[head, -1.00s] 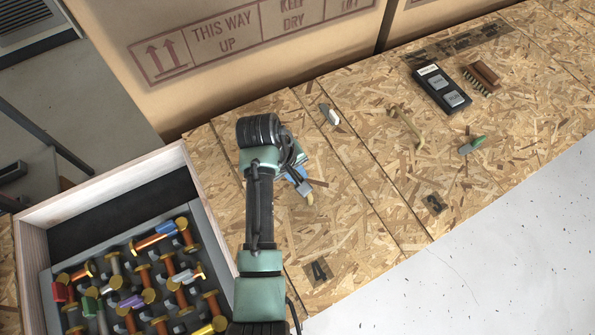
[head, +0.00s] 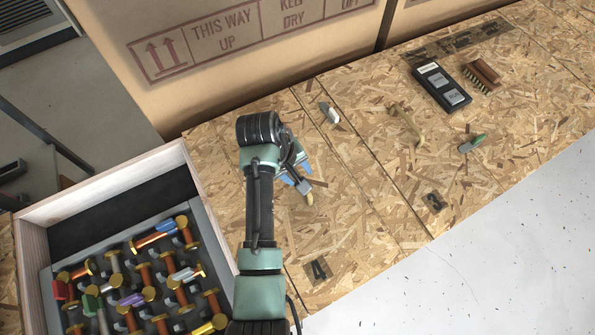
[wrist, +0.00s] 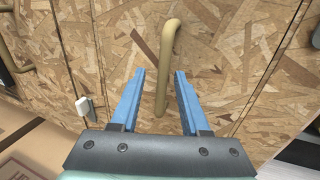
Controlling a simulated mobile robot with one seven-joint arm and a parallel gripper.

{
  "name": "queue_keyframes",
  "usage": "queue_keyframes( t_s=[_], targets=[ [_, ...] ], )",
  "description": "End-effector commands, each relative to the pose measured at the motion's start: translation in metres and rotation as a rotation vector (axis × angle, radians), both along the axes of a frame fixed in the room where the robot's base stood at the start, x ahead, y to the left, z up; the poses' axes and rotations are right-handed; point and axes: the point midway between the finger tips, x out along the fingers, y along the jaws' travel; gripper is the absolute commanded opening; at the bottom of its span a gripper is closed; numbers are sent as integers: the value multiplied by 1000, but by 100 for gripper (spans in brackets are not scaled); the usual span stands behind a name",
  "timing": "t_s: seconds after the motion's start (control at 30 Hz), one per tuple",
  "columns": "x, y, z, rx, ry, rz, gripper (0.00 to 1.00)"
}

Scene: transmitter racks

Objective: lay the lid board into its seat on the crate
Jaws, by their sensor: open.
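A flat chipboard panel with a tan bar handle (wrist: 168,45), which I take as the lid board (head: 345,225), lies level below my gripper. I cannot tell whether it sits in its seat. My gripper (wrist: 158,74) is open and empty, pointing down, with its two blue fingers on either side of the handle in the wrist view. In the head view my gripper (head: 298,184) hides most of that handle; its yellowish end shows just below. The chipboard-topped crate (head: 540,70) extends to the right, with long seams between panels.
A second tan handle (head: 406,122), a white-tipped item (head: 329,113), a black device (head: 442,87), a brown brush (head: 482,75) and a green-handled item (head: 472,144) are on the chipboard. A wooden tray (head: 100,188) of colourful spools stands left. Cardboard boxes (head: 240,60) border the back.

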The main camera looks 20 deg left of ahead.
Motion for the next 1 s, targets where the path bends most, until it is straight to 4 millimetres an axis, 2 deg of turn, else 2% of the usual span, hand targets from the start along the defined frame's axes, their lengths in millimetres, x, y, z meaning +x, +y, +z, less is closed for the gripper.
queue_keyframes(
  t_s=[0.3, 0.5, 0.7, 1.0],
  targets=[
    [-12, 13, 67, 1, -5, 2, 46],
    [-20, 21, 102, 0, -3, 2, 46],
    [-24, 24, 118, 0, -3, 1, 46],
    [-22, 25, 121, 6, -13, -2, 46]
  ],
)
